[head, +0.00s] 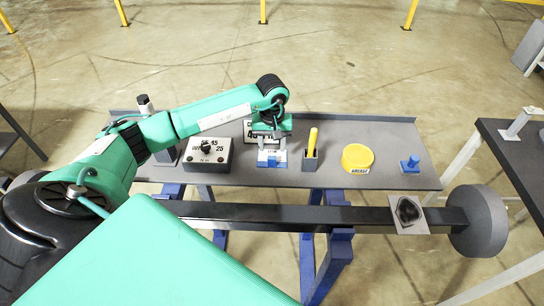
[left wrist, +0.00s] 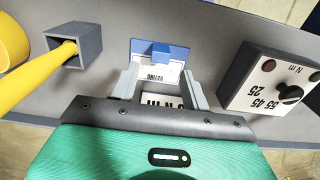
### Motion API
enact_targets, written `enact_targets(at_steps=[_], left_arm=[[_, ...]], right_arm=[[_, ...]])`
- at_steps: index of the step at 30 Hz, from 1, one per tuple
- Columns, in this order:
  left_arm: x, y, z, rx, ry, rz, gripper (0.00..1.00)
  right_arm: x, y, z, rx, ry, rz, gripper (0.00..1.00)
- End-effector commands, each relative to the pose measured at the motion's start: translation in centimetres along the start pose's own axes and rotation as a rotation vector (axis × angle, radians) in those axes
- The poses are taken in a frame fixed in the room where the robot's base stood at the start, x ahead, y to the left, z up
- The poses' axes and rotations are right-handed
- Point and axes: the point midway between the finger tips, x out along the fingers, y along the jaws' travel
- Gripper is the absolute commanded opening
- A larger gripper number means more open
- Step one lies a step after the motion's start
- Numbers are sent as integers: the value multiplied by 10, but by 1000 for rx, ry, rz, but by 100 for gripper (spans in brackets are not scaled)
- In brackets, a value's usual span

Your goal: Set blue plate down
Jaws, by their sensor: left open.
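The blue plate (head: 264,163) has a white printed label and a small blue block on it. It appears to rest on the grey bench (head: 348,181), near the middle of its front half. In the left wrist view the blue plate (left wrist: 178,51) lies just beyond the fingertips. My left gripper (head: 268,143) is over the plate, fingers pointing down. In the left wrist view the gripper (left wrist: 160,84) is open, with a gap between its fingers. Whether a finger still touches the plate cannot be told. My right gripper is not in view.
A dial box (head: 207,153) stands left of the plate. A grey holder with a yellow handle (head: 312,140) stands close on the right, then a yellow grease tin (head: 357,157) and a blue knob piece (head: 411,163). A white sign (head: 252,138) stands behind the gripper.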

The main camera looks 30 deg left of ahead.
Motion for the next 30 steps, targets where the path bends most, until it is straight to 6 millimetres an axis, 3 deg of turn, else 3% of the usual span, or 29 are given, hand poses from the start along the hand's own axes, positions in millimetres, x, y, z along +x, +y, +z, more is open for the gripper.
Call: enact_targets(at_steps=[6, 12, 30], left_arm=[[-40, 0, -1, 0, 3, 0, 47], [-61, 0, -1, -1, 1, 1, 47], [-65, 0, 0, -1, -1, 0, 47]], right_arm=[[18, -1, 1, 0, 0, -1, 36], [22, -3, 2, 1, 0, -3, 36], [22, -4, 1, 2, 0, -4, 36]])
